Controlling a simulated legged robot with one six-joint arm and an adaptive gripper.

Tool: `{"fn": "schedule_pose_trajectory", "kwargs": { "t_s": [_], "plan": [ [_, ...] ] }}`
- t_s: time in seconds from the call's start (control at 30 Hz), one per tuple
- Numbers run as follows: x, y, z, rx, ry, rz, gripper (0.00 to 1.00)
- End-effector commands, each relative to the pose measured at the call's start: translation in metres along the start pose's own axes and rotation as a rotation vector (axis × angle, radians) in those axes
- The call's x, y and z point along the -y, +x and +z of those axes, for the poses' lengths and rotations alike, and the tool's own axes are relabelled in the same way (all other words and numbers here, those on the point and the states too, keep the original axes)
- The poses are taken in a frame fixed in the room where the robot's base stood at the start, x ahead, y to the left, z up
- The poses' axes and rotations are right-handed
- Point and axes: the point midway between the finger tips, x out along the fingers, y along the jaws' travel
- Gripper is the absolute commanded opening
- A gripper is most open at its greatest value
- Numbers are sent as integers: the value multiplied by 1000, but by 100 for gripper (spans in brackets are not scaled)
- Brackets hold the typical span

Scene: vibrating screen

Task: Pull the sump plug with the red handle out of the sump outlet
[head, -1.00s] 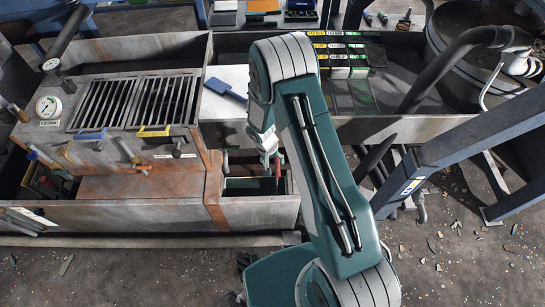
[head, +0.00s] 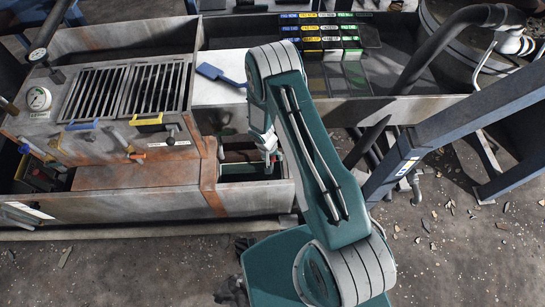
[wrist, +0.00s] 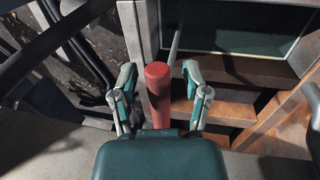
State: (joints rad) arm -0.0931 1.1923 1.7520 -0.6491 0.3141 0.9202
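The red handle (wrist: 157,82) of the sump plug stands between the two fingers of my gripper (wrist: 158,72) in the wrist view. The gripper is open, and a gap shows between the handle and each finger. The handle's lower end is hidden behind the gripper's teal body. A thin grey rod (wrist: 175,45) runs up beside the handle. In the head view my gripper (head: 270,154) is over the right end of the small compartment with dark green inside, whose front wall (head: 255,196) is bare metal. The sump outlet is hidden from view.
The vibrating screen's housing with slotted grates (head: 125,92) stands at left. A blue paddle (head: 221,75) lies on the white panel. A blue slanted beam (head: 440,150) and a dark hose (head: 450,45) are at right.

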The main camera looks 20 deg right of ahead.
Motion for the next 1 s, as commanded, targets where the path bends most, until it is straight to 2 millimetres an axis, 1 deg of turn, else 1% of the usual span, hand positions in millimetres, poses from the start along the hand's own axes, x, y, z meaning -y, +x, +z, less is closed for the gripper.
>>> {"fn": "schedule_pose_trajectory", "kwargs": {
  "t_s": [0.03, 0.07, 0.1, 0.27, 0.3, 0.33, 0.57, 1.0],
  "plan": [
    [0, 0, 0, 0, 0, 0, 23],
    [0, 0, 0, 0, 0, 0, 10],
    [0, 0, 0, 0, 0, 0, 0],
    [0, 0, 0, 1, 0, 0, 0],
    [0, 0, 0, 0, 0, 0, 8],
    [0, 0, 0, 0, 0, 0, 0],
    [0, -1, 0, 1, 0, 0, 0],
    [-3, -14, 0, 0, -1, 1, 0]
  ]
}}
